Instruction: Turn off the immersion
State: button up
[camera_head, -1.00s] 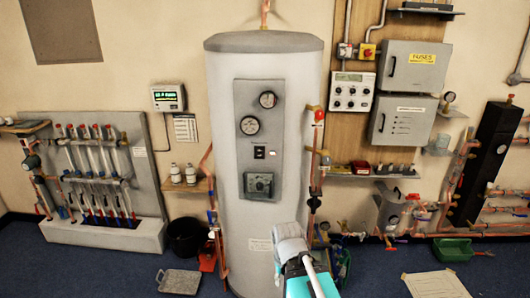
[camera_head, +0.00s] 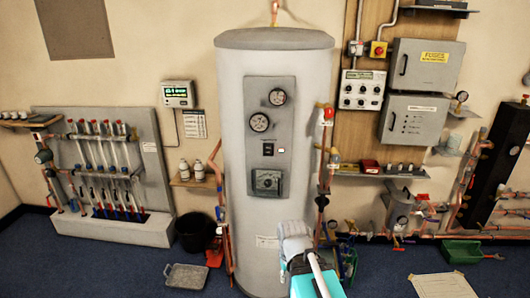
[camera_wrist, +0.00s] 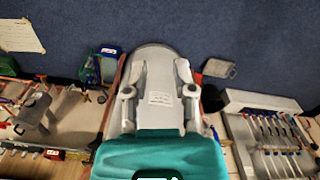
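A tall grey cylinder (camera_head: 235,150) stands in the middle of the head view. Its grey front panel (camera_head: 262,100) carries two round gauges, a small black switch (camera_head: 268,149) with a pale label beside it, and a dark square dial unit (camera_head: 267,182). I cannot read which control is marked immersion. In the wrist view the scene is upside down, and the cylinder (camera_wrist: 155,65) shows between and behind my fingers. My gripper (camera_wrist: 159,75) is open and empty, its two fingers apart. In the head view my arm is low, in front of the cylinder's lower part; the fingertips are not clear there.
A red and yellow switch (camera_head: 378,49), a white control box (camera_head: 362,90) and grey fuse boxes (camera_head: 426,65) hang on the right wall. A lit display (camera_head: 176,94) is at left. Copper pipes flank the cylinder. A black bucket (camera_head: 194,233) and grey tray (camera_head: 186,276) are on the floor.

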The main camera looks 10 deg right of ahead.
jog(key=shift+w+f, duration=0.15)
jog(key=shift+w, duration=0.1)
grip_shut()
jog(key=w+a+n+t+y+b, duration=0.1)
jog(key=w+a+t+b, duration=0.3)
jog(key=w, duration=0.6)
jog(key=w+a+n+t+y+b, duration=0.1)
jog(key=w+t+b, duration=0.1)
jog(key=w+t, duration=0.6)
jog(key=w+d+r+m+t+h+b, duration=0.2)
jog(key=w+r+m+t+h+b, duration=0.3)
jog(key=w+r+t+h+b, duration=0.3)
jog(key=shift+w+d+r+t+b, duration=0.15)
jog(key=shift+w+r+t+b, duration=0.6)
jog(key=shift+w+r+t, duration=1.65)
jog(key=shift+w+r+g, duration=0.15)
jog(key=shift+r+g, duration=0.25)
jog(key=shift+r, duration=0.1)
